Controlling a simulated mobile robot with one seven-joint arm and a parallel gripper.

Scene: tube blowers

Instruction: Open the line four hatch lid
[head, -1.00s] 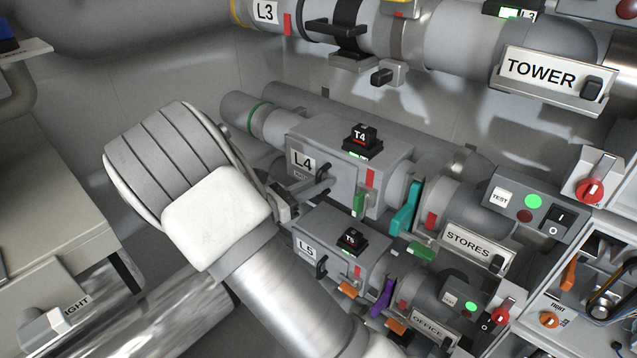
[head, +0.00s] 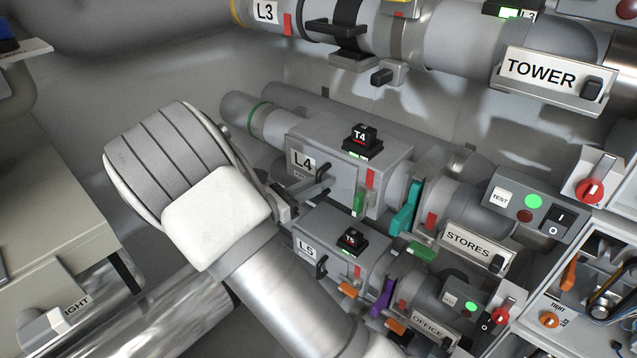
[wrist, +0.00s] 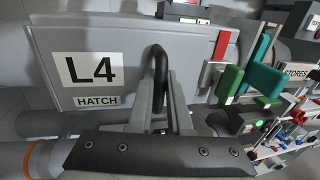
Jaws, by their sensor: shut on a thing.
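The line four hatch lid is the grey front face marked L4 and HATCH. It shows on the grey L4 box (head: 395,150) in the head view and fills the upper left of the wrist view (wrist: 130,45). Its black loop handle (wrist: 158,62) stands between the fingers of my gripper (wrist: 161,95). My gripper (head: 318,190) is shut on that handle, left of the box in the head view. The lid looks closed against the box. A green latch tab (head: 358,204) hangs at the lid's right side, below a red strip (head: 370,179); the tab also shows in the wrist view (wrist: 229,84).
The L5 box (head: 345,245) lies close below L4, with orange tabs and a purple lever (head: 382,298). A teal lever (head: 405,208) stands right of L4. The L3 TOWER line (head: 450,40) runs above. A beige cabinet (head: 45,190) stands at left.

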